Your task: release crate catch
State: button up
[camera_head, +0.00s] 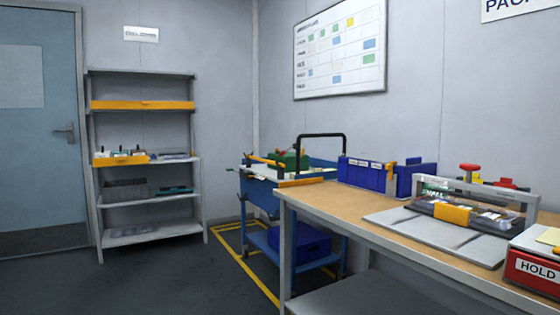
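Several crates are in view, and I cannot tell which one has the catch. A dark blue crate (299,242) sits on the lower shelf of the blue trolley (260,240). A green crate (290,160) sits on the trolley's top, partly hidden by the black handle frame. Blue bins with white labels (362,172) stand at the back of the wooden bench, with an upright orange piece (391,170) beside them. No catch can be made out for certain at this size. My gripper is not in view.
A grey shelf rack (150,235) with orange-fronted bins stands left, beside a blue door (40,130). Dark floor (160,280) in front is clear.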

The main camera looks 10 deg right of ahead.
aim_at(390, 167)
jog(key=z, duration=0.25)
jog(key=i, duration=0.95)
jog(key=z, duration=0.55)
jog(key=k, duration=0.65)
jog(key=z, duration=0.25)
jog(key=i, duration=0.65)
jog(key=u, duration=0.05)
